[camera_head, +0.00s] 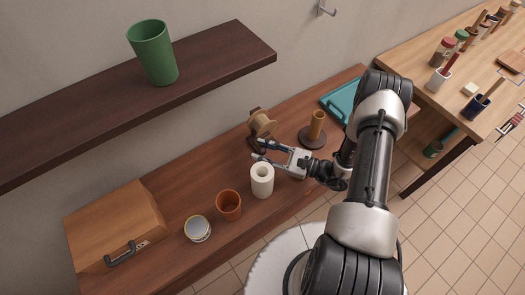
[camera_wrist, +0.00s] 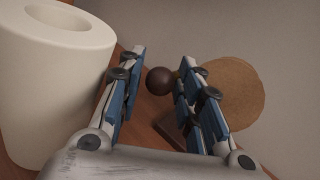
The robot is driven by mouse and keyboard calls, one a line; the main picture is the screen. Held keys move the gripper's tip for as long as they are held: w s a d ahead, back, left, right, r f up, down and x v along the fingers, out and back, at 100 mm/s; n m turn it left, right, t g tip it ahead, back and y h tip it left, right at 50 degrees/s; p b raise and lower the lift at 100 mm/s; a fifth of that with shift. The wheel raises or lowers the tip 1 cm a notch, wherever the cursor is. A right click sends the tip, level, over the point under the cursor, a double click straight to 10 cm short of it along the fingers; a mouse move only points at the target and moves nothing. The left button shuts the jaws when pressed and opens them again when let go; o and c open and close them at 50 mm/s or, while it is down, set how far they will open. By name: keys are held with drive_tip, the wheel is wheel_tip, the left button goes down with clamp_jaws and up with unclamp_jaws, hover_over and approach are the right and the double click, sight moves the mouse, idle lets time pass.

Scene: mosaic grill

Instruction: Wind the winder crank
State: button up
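The winder (camera_head: 263,123) stands on the brown counter against the wall, a tan spool on a dark base. In the wrist view its round tan side (camera_wrist: 235,92) shows behind the right finger. A dark ball knob (camera_wrist: 160,81), apparently the crank's handle, appears between the two fingers, nearer the right one. I cannot tell if a finger touches it. My gripper (camera_head: 259,150) is open, fingers pointing left beside the winder; its blue-padded fingers also show in the wrist view (camera_wrist: 163,60). The crank arm is mostly hidden by the right finger.
A white paper roll (camera_head: 262,182) stands close to my gripper, on the left in the wrist view. An orange cup (camera_head: 229,205), a can (camera_head: 197,229) and a wooden box (camera_head: 115,225) are farther left. A dark-based wooden post (camera_head: 314,130) and teal tray (camera_head: 345,98) are right.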

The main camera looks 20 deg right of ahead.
drive_tip(key=shift+w+a, duration=0.1)
drive_tip(key=shift+a, duration=0.1)
clamp_jaws()
idle(0.3)
